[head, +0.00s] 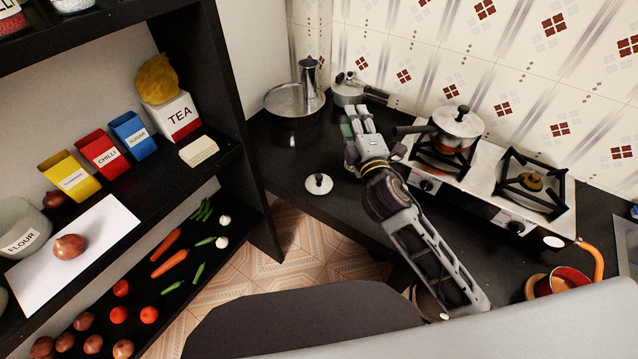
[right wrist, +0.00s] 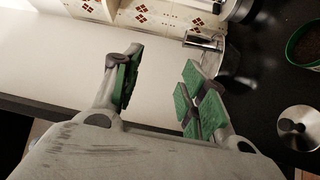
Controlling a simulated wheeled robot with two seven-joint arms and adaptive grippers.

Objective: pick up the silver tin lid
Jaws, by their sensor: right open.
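The silver tin lid (head: 319,183), a small round disc with a dark knob, lies flat on the black counter near its front edge. It also shows at the right edge of the right wrist view (right wrist: 300,127). My right gripper (head: 356,120) is up and to the right of the lid in the head view, apart from it. In the right wrist view the green-padded fingers (right wrist: 160,92) are spread with nothing between them. The lid lies outside them, to the right. My left gripper is not in view.
A round tray (head: 282,104) with a metal canister (head: 309,76) stands in the back corner. A lidded pot (head: 456,122) sits on the stove (head: 475,178). A green-rimmed open container (right wrist: 305,45) is near the lid in the wrist view. A black shelf (head: 215,165) stands left.

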